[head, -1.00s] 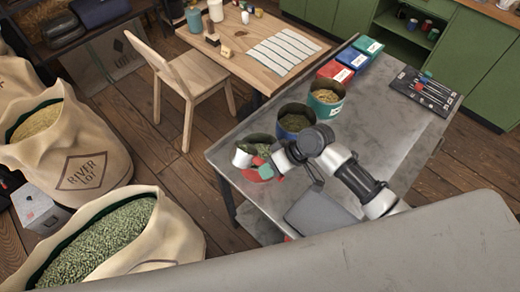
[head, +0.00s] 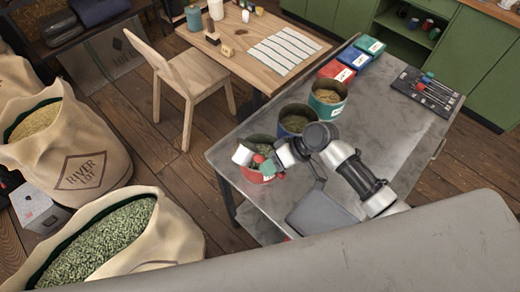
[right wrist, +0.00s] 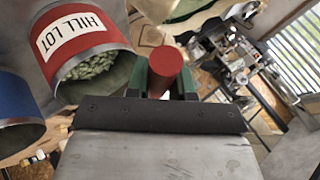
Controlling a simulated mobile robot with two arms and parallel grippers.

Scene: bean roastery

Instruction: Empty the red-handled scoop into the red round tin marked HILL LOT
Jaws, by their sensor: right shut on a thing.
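My right gripper (head: 266,166) is shut on the red handle of the scoop (head: 242,154). In the right wrist view the red handle (right wrist: 166,66) sits between the green fingers (right wrist: 162,82). The scoop's pale metal bowl is tipped over at the mouth of the red round tin (head: 259,177). That tin shows its HILL LOT label (right wrist: 76,36) in the right wrist view, with green beans (right wrist: 93,66) inside its mouth. Whether any beans are left in the scoop cannot be seen. My left gripper is not in view.
A blue tin (head: 296,121) and a green tin (head: 327,98) stand behind the red one on the grey metal table (head: 385,110). Three coloured boxes (head: 353,60) and a tool mat (head: 425,92) are farther back.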

